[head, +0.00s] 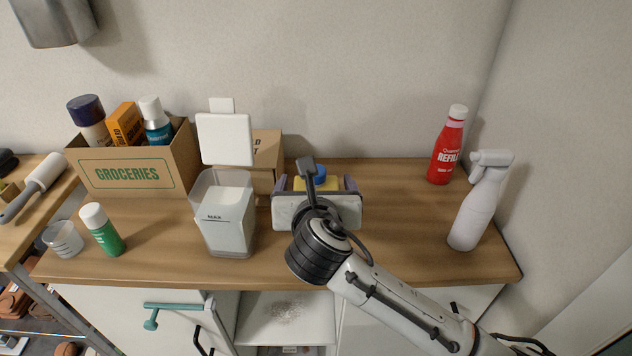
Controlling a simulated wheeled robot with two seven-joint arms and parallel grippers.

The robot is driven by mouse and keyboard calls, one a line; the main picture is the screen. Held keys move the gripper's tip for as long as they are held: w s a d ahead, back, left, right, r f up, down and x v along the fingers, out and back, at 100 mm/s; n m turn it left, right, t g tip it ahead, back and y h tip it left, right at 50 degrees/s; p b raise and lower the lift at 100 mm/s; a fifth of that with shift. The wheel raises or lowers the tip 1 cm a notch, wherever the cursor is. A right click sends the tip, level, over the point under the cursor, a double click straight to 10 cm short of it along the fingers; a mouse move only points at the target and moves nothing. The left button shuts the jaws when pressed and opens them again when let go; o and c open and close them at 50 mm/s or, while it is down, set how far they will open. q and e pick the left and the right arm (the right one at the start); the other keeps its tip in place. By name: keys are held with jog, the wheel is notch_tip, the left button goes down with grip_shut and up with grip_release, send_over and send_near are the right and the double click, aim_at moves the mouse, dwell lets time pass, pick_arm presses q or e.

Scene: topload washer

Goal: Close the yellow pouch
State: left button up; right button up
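The yellow pouch (331,184) stands on the counter near the wall, with a blue cap (320,173) on or just above it. Most of it is hidden behind my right gripper, so its lower part and how its cap sits cannot be seen. My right gripper (316,185) reaches in from the lower right. Its two purple-grey fingers stand wide apart, one on each side of the pouch, with small gaps showing. My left gripper is not in view.
A clear container with a raised white lid (225,139) and a cardboard box (267,152) stand left of the pouch. The groceries box (128,174) is farther left. A red bottle (446,150) and white spray bottle (478,212) stand right. Counter between is clear.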

jog(key=shift+s+r, duration=0.15)
jog(key=shift+r, duration=0.05)
jog(key=v, duration=1.1)
jog(key=shift+s+r+p, duration=0.2)
jog(key=shift+s+p, duration=0.05)
jog(key=shift+p, duration=0.05)
